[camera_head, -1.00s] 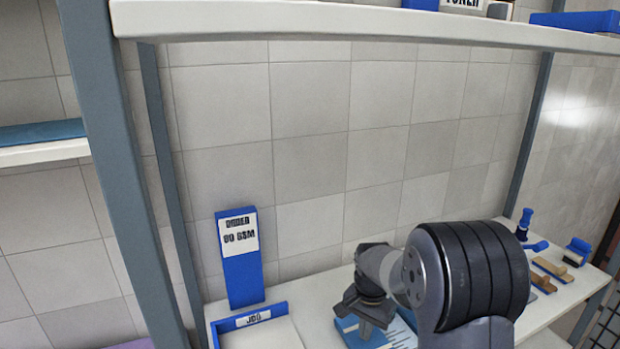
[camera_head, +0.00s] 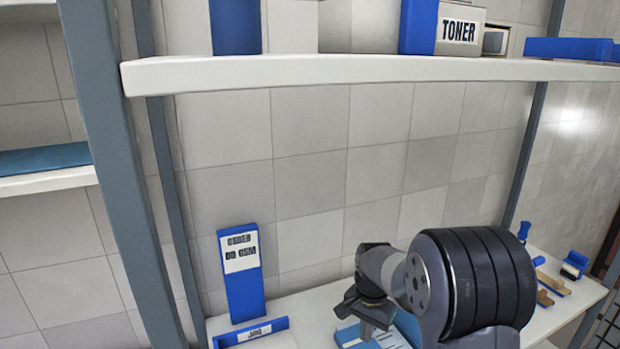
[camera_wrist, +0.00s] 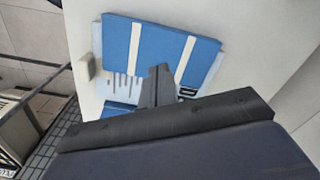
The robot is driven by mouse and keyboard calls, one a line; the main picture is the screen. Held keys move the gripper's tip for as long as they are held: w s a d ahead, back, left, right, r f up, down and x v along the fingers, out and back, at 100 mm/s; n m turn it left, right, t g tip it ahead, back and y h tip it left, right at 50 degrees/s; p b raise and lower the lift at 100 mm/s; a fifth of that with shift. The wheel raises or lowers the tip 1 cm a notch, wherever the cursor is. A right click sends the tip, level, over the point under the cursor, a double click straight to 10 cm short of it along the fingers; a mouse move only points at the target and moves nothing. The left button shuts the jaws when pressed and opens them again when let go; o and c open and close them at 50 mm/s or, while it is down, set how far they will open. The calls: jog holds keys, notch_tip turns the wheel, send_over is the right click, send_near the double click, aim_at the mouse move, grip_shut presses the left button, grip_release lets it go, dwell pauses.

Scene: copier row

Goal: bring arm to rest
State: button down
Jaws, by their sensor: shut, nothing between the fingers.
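My arm reaches in from the bottom right of the head view, folded over the lower shelf. My gripper (camera_head: 378,322) points down above the shelf, with its fingers together and empty. In the wrist view the closed fingers (camera_wrist: 158,78) stand in front of a blue and white flat item (camera_wrist: 150,48) on the white surface. Part of this blue and white item (camera_head: 350,335) also shows behind my gripper in the head view. I cannot tell whether the fingers touch it.
The upper shelf (camera_head: 300,73) crosses above my arm, bearing a TONER box (camera_head: 460,30) and blue items. A blue labelled board (camera_head: 241,275) and a low blue-edged tray (camera_head: 250,333) stand left. Stamps (camera_head: 574,264) lie right. Grey posts (camera_head: 105,130) frame the rack.

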aim_at(364, 347)
notch_tip(364, 347, up, 4)
jog(key=p, duration=0.3)
notch_tip(364, 347, down, 10)
jog(key=b, duration=0.8)
jog(key=shift+r, duration=0.1)
jog(key=r+p, duration=0.1)
jog(key=r, duration=0.1)
jog(key=a+r+p, duration=0.1)
jog(key=r+p, duration=0.1)
jog(key=shift+s+r, duration=0.2)
jog(key=shift+r, duration=0.2)
jog(key=shift+s+a+f+b, duration=0.1)
jog(key=shift+s+a+b, duration=0.15)
jog(key=shift+a, duration=0.45)
jog(key=shift+s+a+f+b, duration=0.15)
jog(key=shift+s+a, duration=0.2)
jog(key=shift+a, duration=0.35)
jog(key=shift+s+a+f+b, duration=0.15)
jog(key=shift+s+a, duration=0.15)
jog(key=shift+a, duration=0.4)
jog(key=shift+r, duration=0.1)
